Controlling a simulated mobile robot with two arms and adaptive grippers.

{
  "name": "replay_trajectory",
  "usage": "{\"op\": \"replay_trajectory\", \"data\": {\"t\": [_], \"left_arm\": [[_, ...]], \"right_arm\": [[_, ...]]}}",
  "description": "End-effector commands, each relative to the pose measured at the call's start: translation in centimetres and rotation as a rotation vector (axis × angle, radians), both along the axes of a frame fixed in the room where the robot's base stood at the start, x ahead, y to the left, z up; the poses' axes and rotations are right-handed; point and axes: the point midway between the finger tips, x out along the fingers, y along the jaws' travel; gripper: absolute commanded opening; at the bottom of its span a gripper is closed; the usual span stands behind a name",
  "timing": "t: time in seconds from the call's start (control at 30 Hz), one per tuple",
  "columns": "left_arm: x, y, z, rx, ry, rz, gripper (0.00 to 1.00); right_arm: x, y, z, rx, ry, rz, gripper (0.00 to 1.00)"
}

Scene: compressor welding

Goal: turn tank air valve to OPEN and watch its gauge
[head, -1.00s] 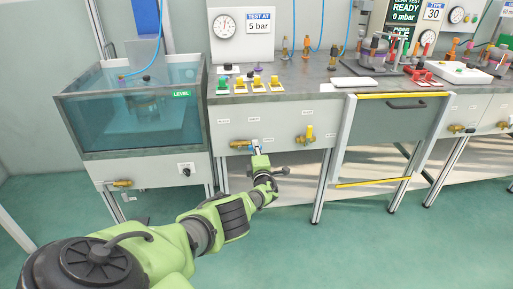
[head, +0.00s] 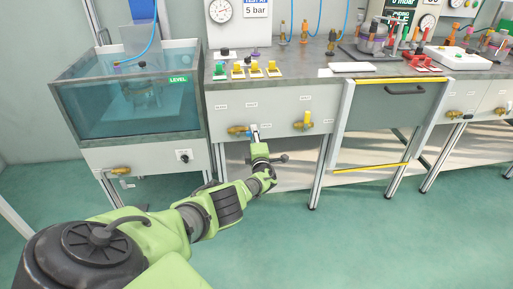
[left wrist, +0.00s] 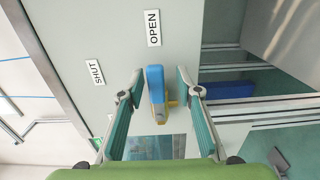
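The valve with a blue lever (left wrist: 155,85) is on the pale front panel, with an OPEN label (left wrist: 153,27) and a SHUT label (left wrist: 95,72) around it. In the left wrist view the lever points from its pivot toward OPEN. My left gripper (left wrist: 160,84) has a finger on each side of the lever, with small gaps visible. In the head view my left gripper (head: 257,138) is at the panel and hides much of the valve; some brass and blue (head: 238,130) shows beside it. A round gauge (head: 220,10) stands above the bench, its top near the picture edge. My right gripper is not in view.
A yellow-handled valve (head: 304,122) is to the right on the same panel. A water tank (head: 130,100) stands left, with a brass valve (head: 120,170) beneath. Yellow and green fixtures (head: 255,70) sit on the bench above. The floor in front is clear.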

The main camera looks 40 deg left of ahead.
Motion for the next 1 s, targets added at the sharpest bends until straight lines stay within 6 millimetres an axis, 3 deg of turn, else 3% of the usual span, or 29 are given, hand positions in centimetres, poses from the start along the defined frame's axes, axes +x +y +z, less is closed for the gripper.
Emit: {"op": "replay_trajectory", "data": {"t": [0.4,1.0], "left_arm": [[-1.5,-1.2,0.4,0.003,-0.004,0.003,0.32],[-6.4,-7.1,0.4,0.004,-0.002,0.001,0.32]], "right_arm": [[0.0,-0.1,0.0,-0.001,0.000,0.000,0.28],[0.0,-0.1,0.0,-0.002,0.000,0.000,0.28]]}}
